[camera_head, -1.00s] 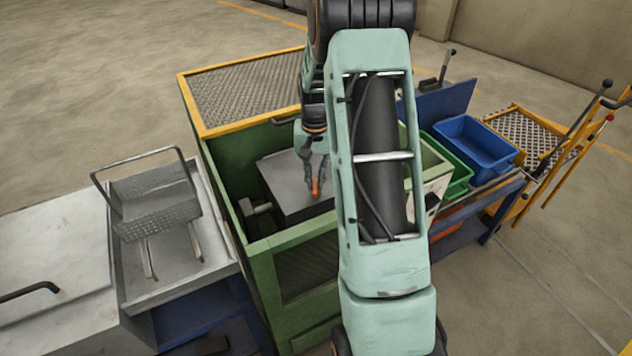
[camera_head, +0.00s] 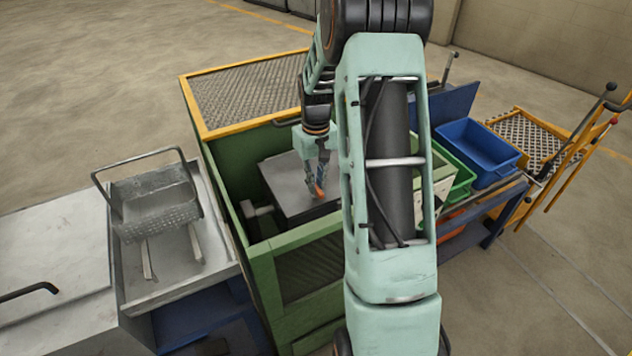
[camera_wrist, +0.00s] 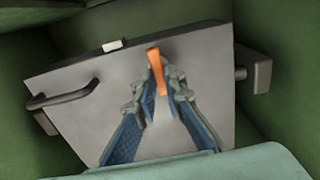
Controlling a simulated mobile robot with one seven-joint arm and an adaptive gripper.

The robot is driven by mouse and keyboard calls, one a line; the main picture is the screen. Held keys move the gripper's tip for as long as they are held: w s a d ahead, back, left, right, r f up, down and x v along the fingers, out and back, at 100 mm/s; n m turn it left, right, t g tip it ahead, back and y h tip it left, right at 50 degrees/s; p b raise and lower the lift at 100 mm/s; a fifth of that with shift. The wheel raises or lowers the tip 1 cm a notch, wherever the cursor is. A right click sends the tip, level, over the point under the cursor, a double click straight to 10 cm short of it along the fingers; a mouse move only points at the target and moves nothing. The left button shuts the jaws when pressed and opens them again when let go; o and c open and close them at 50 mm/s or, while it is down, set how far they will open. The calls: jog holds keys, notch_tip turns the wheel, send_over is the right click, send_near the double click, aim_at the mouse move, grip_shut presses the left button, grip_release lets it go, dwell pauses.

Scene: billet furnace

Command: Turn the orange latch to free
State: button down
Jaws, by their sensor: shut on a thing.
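The orange latch (camera_wrist: 156,66) is a short bar on a grey metal panel (camera_wrist: 92,81) in the wrist view. It points nearly up the picture, leaning slightly left at its top. My gripper (camera_wrist: 160,84) has its blue-padded fingers on both sides of the latch's lower part and is shut on it. In the head view the latch (camera_head: 319,192) is a small orange spot at the tips of my gripper (camera_head: 317,184), over the grey panel inside the green cabinet. The fingers partly hide the latch's base.
The grey panel has a dark handle (camera_wrist: 62,97) at left and a block fitting (camera_wrist: 253,73) at right. Green cabinet walls (camera_head: 280,243) surround it closely. A grey basket (camera_head: 158,220) stands left; blue (camera_head: 478,150) and green bins stand right.

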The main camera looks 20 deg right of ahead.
jog(key=c, duration=2)
grip_release()
jog(key=shift+r, duration=0.1)
notch_tip(320, 180, up, 12)
jog(key=shift+f, duration=0.1)
